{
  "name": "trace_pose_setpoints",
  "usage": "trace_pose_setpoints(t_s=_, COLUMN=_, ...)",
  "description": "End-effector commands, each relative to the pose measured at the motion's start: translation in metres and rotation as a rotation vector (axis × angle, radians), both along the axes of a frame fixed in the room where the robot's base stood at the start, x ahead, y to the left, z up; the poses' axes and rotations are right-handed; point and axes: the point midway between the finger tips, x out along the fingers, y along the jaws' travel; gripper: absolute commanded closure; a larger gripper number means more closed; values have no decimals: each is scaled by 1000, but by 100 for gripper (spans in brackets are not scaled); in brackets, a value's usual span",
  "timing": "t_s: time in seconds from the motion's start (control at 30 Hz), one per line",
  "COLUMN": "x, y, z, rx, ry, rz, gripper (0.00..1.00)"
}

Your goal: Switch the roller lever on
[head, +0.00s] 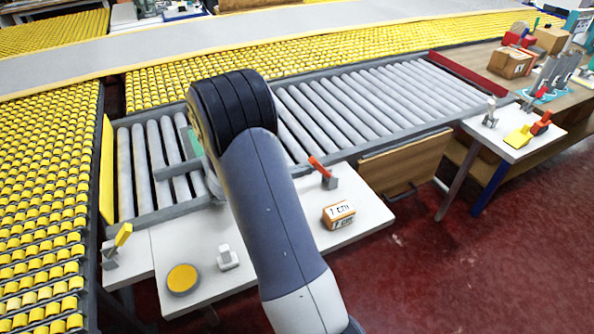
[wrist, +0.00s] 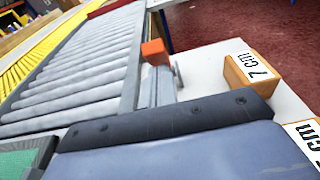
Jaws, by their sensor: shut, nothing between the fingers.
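A lever with a red-orange handle (head: 319,166) and a grey base stands at the back edge of the white table (head: 375,205), beside the rollers. Its orange handle (wrist: 154,51) also shows in the wrist view, tilted toward the rollers. A yellow-handled lever (head: 123,235) stands at the left end, near the rollers. No label tells which is the roller lever. My gripper is mostly hidden behind my arm in the head view. In the wrist view, grey bars that look like my gripper's fingers (wrist: 160,90) are together and empty, just short of the orange handle. I cannot tell whether they touch it.
An orange-and-white box (head: 340,214) marked 7 cm, a white block (head: 228,257) and a yellow disc (head: 183,279) are on the white table. The roller conveyor (head: 390,95) runs behind it. Another table (head: 515,145) with small items stands at right.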

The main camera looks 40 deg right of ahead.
Motion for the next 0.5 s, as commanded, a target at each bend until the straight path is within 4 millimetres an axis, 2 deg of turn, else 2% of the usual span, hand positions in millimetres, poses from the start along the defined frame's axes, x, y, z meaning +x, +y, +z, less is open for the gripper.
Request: trace_pose_setpoints(t_s=0.5, x=-1, y=-4, z=8, rx=58, ry=-15, rz=-1, gripper=100)
